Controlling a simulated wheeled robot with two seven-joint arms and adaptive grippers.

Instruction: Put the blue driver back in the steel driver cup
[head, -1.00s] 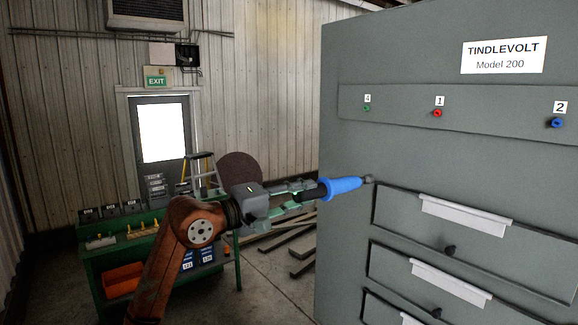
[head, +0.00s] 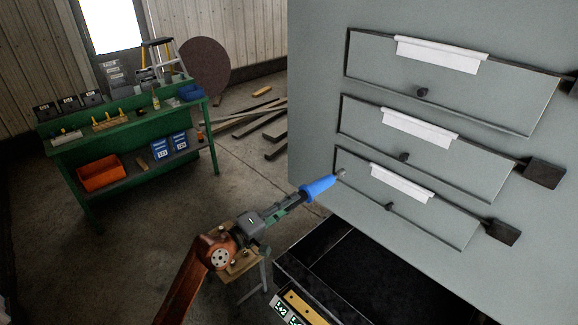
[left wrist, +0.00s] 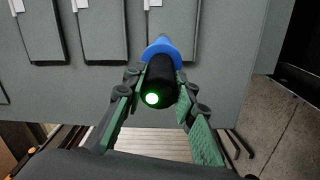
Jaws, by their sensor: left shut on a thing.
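The blue driver (head: 318,187) has a blue body, a black end and a small grey tip. My left gripper (head: 290,202) is shut on its black part. The driver points up and right, and its tip appears in front of the third drawer's upper left corner; I cannot tell whether they touch. In the left wrist view, the driver's black end (left wrist: 158,85) with a green light sits between the fingers (left wrist: 158,98), with the blue body (left wrist: 160,45) beyond. I cannot make out the steel driver cup. My right gripper is out of view.
The grey cabinet (head: 315,75) with closed drawers fills the right. Below it an open dark compartment (head: 370,275) juts out near my left arm. A green workbench (head: 75,178) with boxes and tools stands at the back left.

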